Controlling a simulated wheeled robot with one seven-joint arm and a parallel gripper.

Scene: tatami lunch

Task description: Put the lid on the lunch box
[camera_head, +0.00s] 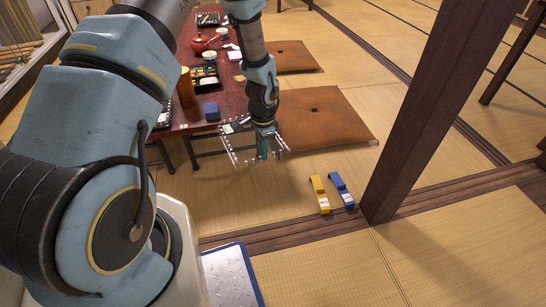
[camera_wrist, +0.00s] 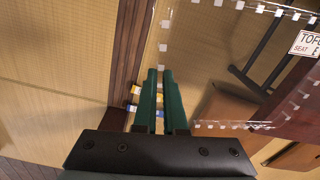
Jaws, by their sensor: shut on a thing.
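My gripper (camera_head: 264,152) hangs over the tatami in front of the low table's near end. Its two green fingers (camera_wrist: 160,76) are close together in the wrist view. They are shut on a clear lid (camera_wrist: 192,42) with white dashes along its edges. In the head view the see-through lid (camera_head: 233,155) is tilted and hard to make out. An open black lunch box (camera_head: 205,84) with food in it sits on the table; which box the lid fits cannot be told.
The dark red table (camera_head: 234,98) also holds a blue block (camera_head: 211,112), a brown cylinder (camera_head: 187,88), a red teapot (camera_head: 199,44) and another black box (camera_head: 208,19). A brown cushion (camera_head: 335,115) lies right. A wooden post (camera_head: 425,100) and yellow (camera_head: 319,194) and blue (camera_head: 341,190) items are nearby.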

